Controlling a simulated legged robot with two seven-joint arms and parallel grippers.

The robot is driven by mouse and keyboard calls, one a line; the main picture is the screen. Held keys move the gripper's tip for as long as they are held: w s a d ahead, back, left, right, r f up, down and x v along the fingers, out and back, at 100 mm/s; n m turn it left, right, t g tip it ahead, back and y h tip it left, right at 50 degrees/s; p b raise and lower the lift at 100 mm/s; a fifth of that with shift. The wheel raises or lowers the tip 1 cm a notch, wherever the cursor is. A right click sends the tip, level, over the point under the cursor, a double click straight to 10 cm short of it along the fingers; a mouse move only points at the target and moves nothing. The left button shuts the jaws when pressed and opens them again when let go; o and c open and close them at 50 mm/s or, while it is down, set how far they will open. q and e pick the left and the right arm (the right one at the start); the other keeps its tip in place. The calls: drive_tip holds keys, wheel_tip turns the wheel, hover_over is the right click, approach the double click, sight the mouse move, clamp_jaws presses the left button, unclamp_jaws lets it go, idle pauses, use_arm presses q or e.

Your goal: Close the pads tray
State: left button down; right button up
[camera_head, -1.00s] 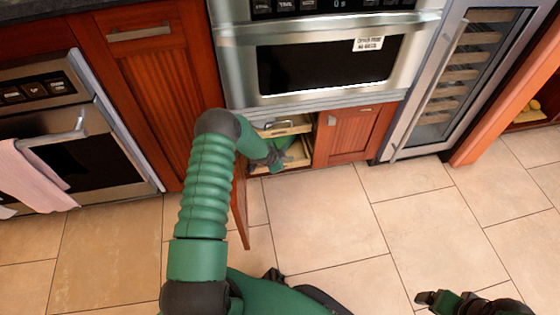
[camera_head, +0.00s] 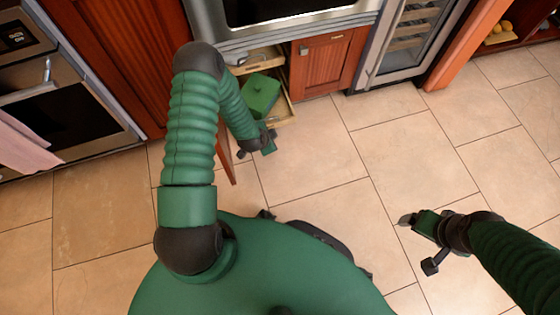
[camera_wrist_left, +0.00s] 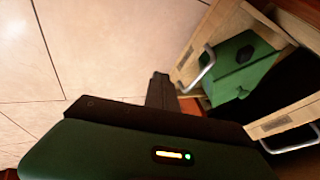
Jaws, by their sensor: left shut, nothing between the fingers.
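Below the microwave, an open cabinet holds two pale wooden pull-out trays. The lower tray (camera_head: 285,109) stands pulled out, with a green box (camera_head: 262,94) inside; the left wrist view also shows this box (camera_wrist_left: 240,65) behind the tray's front and its metal handle (camera_wrist_left: 197,70). The upper tray (camera_head: 258,60) also has a handle (camera_wrist_left: 291,139). I cannot tell which tray is the pads tray. My left gripper (camera_head: 267,149) is shut and empty, in front of the lower tray, apart from it; its dark finger shows in the left wrist view (camera_wrist_left: 160,90). My right gripper (camera_head: 408,220) is over the floor at right; its jaws are unclear.
An open red wooden door (camera_head: 229,165) stands left of the trays, partly behind my left arm. A closed red cabinet door (camera_head: 322,65) is to the right. The microwave (camera_head: 290,25) is above, an oven (camera_head: 70,115) at left. The tiled floor in front is clear.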

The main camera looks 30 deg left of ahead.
use_arm(q)
drive_tip(key=s+d+r+p, duration=0.1)
drive_tip(key=s+d+p, duration=0.1)
drive_tip(key=s+d, duration=0.55)
drive_tip(key=w+a+r+m+g+y+p, duration=0.1)
drive_tip(key=w+a+r+y, duration=0.1)
drive_tip(key=w+r+y, duration=0.45)
drive_tip(key=w+a+f+h+b, duration=0.1)
drive_tip(key=w+a+f+b, duration=0.6)
drive_tip(key=b, duration=0.3)
drive_tip(key=shift+x, duration=0.9)
drive_tip(key=shift+a+r+h, duration=0.1)
drive_tip(key=shift+h, duration=0.15)
